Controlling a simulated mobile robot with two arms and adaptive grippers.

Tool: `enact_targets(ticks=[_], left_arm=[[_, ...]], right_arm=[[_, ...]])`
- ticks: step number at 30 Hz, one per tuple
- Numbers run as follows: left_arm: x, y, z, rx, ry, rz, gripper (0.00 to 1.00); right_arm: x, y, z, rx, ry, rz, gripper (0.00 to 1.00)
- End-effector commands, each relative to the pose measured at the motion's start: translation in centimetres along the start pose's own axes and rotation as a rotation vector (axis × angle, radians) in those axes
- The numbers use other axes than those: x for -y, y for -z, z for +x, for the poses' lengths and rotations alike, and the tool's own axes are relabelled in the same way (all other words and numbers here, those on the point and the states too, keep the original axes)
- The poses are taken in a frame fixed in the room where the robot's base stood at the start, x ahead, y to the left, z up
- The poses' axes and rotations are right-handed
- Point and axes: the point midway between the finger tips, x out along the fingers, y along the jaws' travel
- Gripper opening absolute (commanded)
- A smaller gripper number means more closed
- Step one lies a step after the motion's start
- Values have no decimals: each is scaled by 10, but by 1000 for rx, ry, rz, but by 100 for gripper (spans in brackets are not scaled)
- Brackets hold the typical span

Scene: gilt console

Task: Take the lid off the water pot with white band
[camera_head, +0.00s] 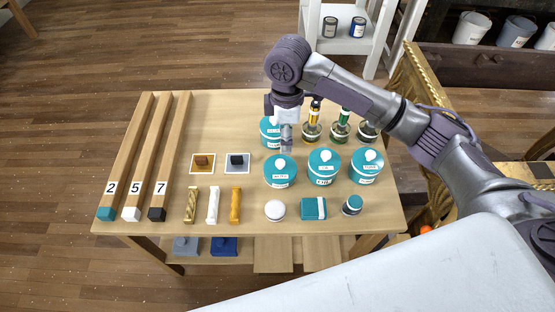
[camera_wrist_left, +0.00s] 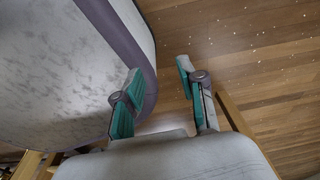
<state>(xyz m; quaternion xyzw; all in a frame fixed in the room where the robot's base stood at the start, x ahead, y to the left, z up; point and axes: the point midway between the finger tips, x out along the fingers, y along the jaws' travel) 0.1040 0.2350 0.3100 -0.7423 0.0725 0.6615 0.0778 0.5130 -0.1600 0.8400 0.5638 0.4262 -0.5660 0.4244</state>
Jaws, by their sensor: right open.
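Several teal pots with white-knobbed teal lids stand on the light wooden table (camera_head: 225,120). The front left pot (camera_head: 280,180) has a white label whose small lettering seems to read water; its lid (camera_head: 278,162) is on. Beside it are a middle pot (camera_head: 324,178) and a right pot (camera_head: 366,178), both lidded. Another pot (camera_head: 268,134) is behind, partly hidden by my right gripper. My right gripper (camera_head: 286,149) is open, pointing down just above and behind the front left pot's knob; contact cannot be told. My left gripper (camera_wrist_left: 160,78) is open and empty in the left wrist view.
Bottles with coloured tops (camera_head: 312,128) stand behind the pots. A white round item (camera_head: 275,210), a teal box (camera_head: 313,208) and a small jar (camera_head: 352,205) lie in front. Long numbered bars (camera_head: 157,160) fill the left side. My right arm crosses above the table's right side.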

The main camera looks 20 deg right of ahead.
Motion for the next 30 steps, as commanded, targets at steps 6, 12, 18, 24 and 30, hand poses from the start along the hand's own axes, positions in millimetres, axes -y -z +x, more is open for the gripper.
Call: enact_targets(ticks=[6,12,18,24,30], left_arm=[[-5,-31,3,44,-6,1,40],[-6,-32,4,47,-7,3,40],[-3,-15,6,20,-4,3,40],[-3,-10,8,11,-3,3,40],[-3,-14,8,18,-4,3,40]], right_arm=[[0,0,46,2,2,0,57],[0,1,64,0,-1,0,57],[-3,6,85,1,1,0,57],[-5,9,112,2,0,1,57],[-5,10,118,0,-2,0,57]])
